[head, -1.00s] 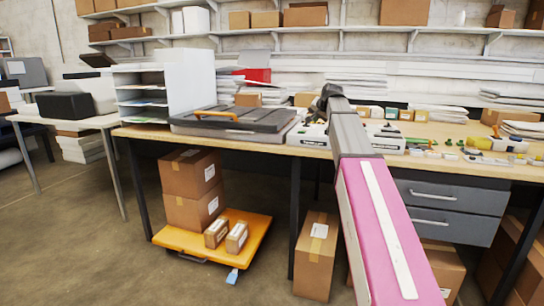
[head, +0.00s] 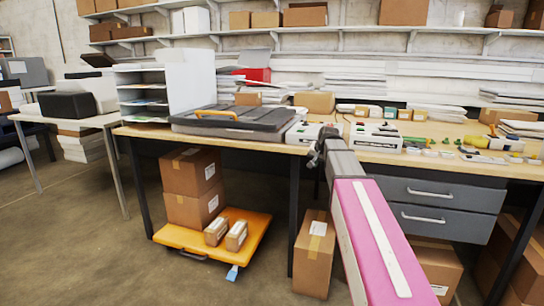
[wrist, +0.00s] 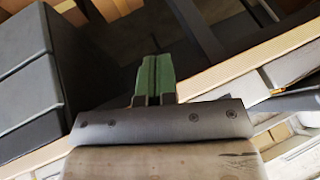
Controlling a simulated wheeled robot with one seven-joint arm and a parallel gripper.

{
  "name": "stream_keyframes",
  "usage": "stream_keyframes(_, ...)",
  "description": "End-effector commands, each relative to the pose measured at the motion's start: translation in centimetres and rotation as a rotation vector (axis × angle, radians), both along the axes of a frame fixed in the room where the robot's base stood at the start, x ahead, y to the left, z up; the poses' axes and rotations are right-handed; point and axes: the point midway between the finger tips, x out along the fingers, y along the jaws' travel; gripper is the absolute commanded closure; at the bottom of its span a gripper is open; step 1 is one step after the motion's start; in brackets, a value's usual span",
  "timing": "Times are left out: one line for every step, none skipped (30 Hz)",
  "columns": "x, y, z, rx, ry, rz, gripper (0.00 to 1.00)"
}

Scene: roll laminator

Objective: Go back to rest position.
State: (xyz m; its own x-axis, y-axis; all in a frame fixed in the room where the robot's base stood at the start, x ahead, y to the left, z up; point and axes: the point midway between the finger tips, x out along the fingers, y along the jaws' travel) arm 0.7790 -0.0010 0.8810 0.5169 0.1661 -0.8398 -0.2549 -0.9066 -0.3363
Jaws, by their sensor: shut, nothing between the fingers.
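My arm reaches forward over the front edge of the wooden workbench (head: 260,146) in the head view. My gripper (head: 317,150) is its dark far end, small and partly hidden there. In the wrist view the green fingers of my gripper (wrist: 154,72) are together with nothing between them. The bench edge (wrist: 245,62) crosses diagonally behind the gripper. A white machine with a dark top slot (head: 376,137) stands on the bench to the right of my arm, and a second white device (head: 304,132) stands to the left.
A dark flat press with an orange handle (head: 235,122) lies on the bench's left part. Grey drawers (head: 440,205) hang under the bench at right. A yellow cart with boxes (head: 255,235) and a tall carton (head: 314,255) stand underneath. The floor at front left is clear.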

Motion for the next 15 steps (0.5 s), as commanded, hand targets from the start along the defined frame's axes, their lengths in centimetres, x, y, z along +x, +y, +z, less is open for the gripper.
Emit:
stream_keyframes(-2.0,0.1,-2.7,-0.018,0.031,0.016,1.0)
stream_keyframes(-2.8,0.1,-4.1,-0.029,0.049,0.025,1.0)
stream_keyframes(-3.9,0.2,-5.9,-0.042,0.07,0.037,1.0)
stream_keyframes(-4.8,0.2,-7.2,-0.053,0.087,0.047,1.0)
stream_keyframes(-5.6,0.3,-8.4,-0.063,0.102,0.057,1.0)
stream_keyframes(-6.8,0.3,-10.1,-0.078,0.125,0.071,1.0)
stream_keyframes(-7.7,0.3,-11.2,-0.088,0.142,0.081,1.0)
stream_keyframes(-8.6,0.4,-12.4,-0.098,0.159,0.093,1.0)
stream_keyframes(-9.9,0.4,-14.0,-0.11,0.181,0.106,1.0)
stream_keyframes(-10.8,0.4,-15.1,-0.12,0.198,0.117,1.0)
stream_keyframes(-11.8,0.4,-16.2,-0.13,0.214,0.129,1.0)
stream_keyframes(-13.1,0.4,-17.5,-0.141,0.236,0.143,1.0)
stream_keyframes(-14.2,0.4,-18.6,-0.151,0.253,0.155,1.0)
stream_keyframes(-15.2,0.4,-19.6,-0.16,0.269,0.167,1.0)
stream_keyframes(-16.6,0.4,-20.9,-0.172,0.291,0.182,1.0)
